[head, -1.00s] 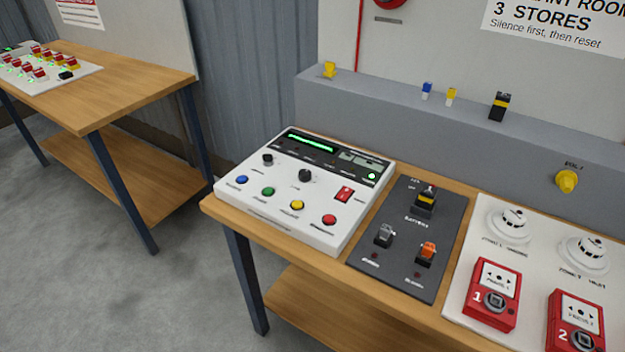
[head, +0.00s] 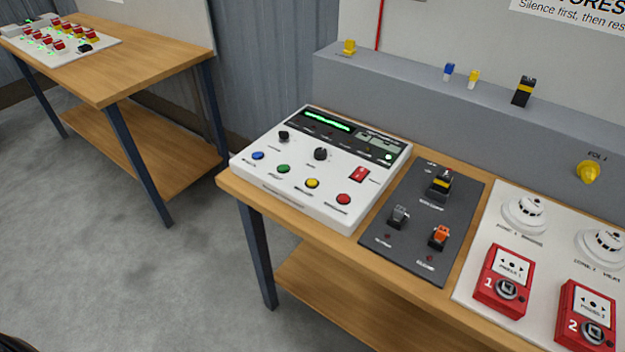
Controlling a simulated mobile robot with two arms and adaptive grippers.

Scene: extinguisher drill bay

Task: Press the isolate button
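A white control panel (head: 322,166) lies on the near wooden table, with a lit green display (head: 327,120) at its top. Along its front edge are round buttons: blue (head: 258,156), green (head: 283,169), yellow (head: 312,183) and red (head: 344,199). The labels are too small to read, so I cannot tell which button is the isolate one. Neither gripper shows in the head view.
A dark switch plate (head: 412,252) lies right of the panel, then a white board with red call points (head: 503,281) and detectors (head: 525,213). A grey ledge (head: 420,110) runs behind. Another table (head: 140,55) stands left, with open floor between.

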